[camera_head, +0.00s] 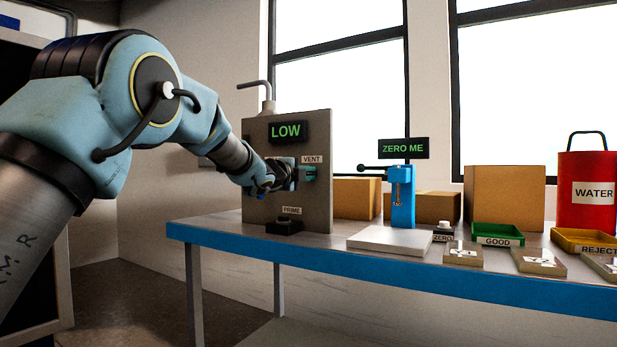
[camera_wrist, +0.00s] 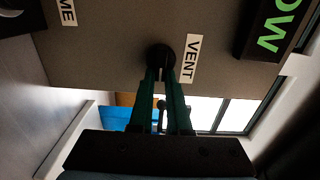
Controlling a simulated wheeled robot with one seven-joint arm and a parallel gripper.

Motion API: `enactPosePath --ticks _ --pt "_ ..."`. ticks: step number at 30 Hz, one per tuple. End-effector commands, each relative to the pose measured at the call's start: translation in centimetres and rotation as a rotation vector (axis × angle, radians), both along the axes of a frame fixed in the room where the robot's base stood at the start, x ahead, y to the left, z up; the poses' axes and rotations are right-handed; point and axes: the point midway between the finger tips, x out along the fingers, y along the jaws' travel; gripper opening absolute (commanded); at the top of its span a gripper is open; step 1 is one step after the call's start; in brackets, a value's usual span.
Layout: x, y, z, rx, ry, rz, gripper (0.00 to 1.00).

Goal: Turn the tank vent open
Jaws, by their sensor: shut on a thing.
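The tank vent (camera_wrist: 160,55) shows in the wrist view as a round black hub on the grey panel, beside the VENT label (camera_wrist: 192,58). My gripper (camera_wrist: 162,77) has its two dark green fingers closed on the vent, close together at the hub. The part between the fingers is mostly hidden, so the vent's turn angle cannot be told. In the head view my gripper (camera_head: 308,173) is at the front of the grey tank panel (camera_head: 318,215), just under the VENT label. The tank's display (camera_head: 286,132) reads LOW in green.
A black PRIME button (camera_head: 285,226) sits low at the panel's foot. On the blue-edged bench (camera_head: 440,285), to the right, are a blue stand (camera_head: 403,205) with a ZERO ME display, a white plate (camera_head: 389,240), trays, labelled blocks and a red WATER container (camera_head: 585,215).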

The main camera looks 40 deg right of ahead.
Motion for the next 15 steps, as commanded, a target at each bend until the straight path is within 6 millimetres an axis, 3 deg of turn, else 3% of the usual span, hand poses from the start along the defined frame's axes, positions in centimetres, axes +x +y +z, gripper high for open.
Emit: enactPosePath --ticks 8,9,15 --pt "-0.01 -0.01 -0.14 0.002 -0.001 0.0 0.0" --pt "-0.01 -0.01 -0.14 0.003 -0.001 0.0 0.19" --pt "-0.01 -0.01 -0.1 0.002 0.0 0.0 0.41"
